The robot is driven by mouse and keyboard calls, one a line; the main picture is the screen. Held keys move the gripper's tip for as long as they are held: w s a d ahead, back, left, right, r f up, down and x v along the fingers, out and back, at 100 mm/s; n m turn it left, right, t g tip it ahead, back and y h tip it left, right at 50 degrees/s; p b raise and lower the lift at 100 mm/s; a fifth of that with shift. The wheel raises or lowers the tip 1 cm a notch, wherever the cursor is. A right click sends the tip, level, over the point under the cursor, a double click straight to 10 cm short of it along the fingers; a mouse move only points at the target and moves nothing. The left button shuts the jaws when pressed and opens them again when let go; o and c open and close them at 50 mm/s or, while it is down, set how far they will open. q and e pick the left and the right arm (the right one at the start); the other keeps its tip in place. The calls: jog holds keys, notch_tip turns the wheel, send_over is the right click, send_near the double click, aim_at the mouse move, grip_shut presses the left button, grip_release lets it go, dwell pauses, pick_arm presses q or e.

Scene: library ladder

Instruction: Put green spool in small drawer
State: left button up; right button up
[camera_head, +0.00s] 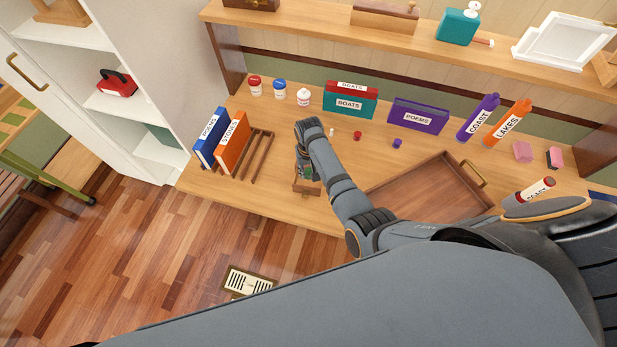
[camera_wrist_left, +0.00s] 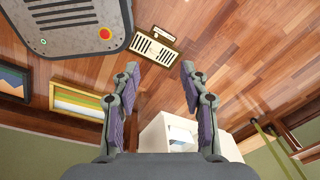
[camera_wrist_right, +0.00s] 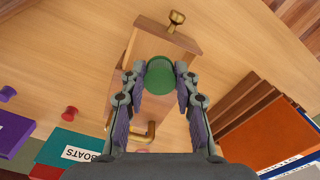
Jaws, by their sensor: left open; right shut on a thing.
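The green spool (camera_wrist_right: 160,75) is held between the fingertips of my right gripper (camera_wrist_right: 161,80), its round end facing the right wrist camera. The small wooden drawer (camera_wrist_right: 160,37) with a brass knob (camera_wrist_right: 177,17) stands out just beyond the spool in that view; the spool covers part of it. I cannot tell how high the spool is above the drawer. In the head view the drawer (camera_head: 307,190) is at the desk's front edge, and my right gripper (camera_head: 306,168) reaches down over it. My left gripper (camera_wrist_left: 160,70) is open and empty above the floor.
Red (camera_head: 357,135) and purple (camera_head: 397,143) spools lie on the desk right of my right arm. A wooden tray (camera_head: 430,185) is farther right. A slatted rack (camera_head: 262,155) and upright books (camera_head: 232,142) stand left of the drawer. Boxes and bottles line the back.

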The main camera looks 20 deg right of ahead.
jog(key=b, duration=0.4)
send_near(308, 182)
jog(key=shift+s+a+f, duration=0.25)
jog(key=shift+s+f, duration=0.65)
jog(key=shift+s, duration=0.15)
jog(key=shift+w+f+b, duration=0.3)
jog(key=shift+f+b, duration=0.2)
jog(key=shift+f, duration=0.15)
jog(key=shift+w, duration=0.15)
jog(key=f+b, duration=0.2)
jog(key=b, duration=0.1)
jog(key=f+b, duration=0.1)
jog(key=shift+s+f, duration=0.25)
jog(key=shift+f, duration=0.05)
jog(key=shift+w+r, duration=0.1)
jog(key=shift+r, duration=0.05)
pick_arm(q)
jog(key=w+f, duration=0.3)
jog(key=f, duration=0.7)
jog(key=shift+w+d+t, duration=0.15)
jog(key=shift+t, duration=0.15)
pick_arm(e)
jog(key=o, duration=0.5)
jog(key=shift+o, duration=0.2)
